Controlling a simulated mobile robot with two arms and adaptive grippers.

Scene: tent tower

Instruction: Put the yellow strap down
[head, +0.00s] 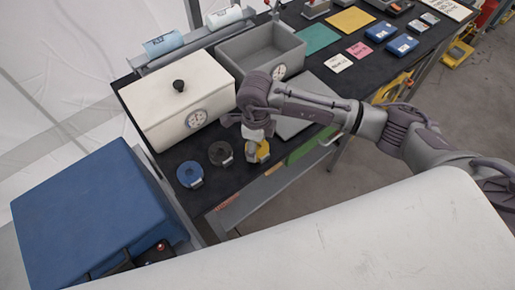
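The yellow strap (262,151) is a small roll near the front edge of the dark table, right of a black roll (220,153) and a blue roll (190,174). My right gripper (257,138) comes in from the right and points down directly over the yellow strap, hiding part of it. The gripper's fingers overlap the strap in the head view. I cannot tell whether they grip it, or whether the strap rests on the table or is held just above it. My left gripper is not in view.
Behind the rolls stand a cream box (160,105) with a gauge and an open grey bin (240,52). A grey flat panel (290,122) lies under my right forearm. A blue case (85,210) stands at the left. Cards and blue packs (402,44) lie farther right.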

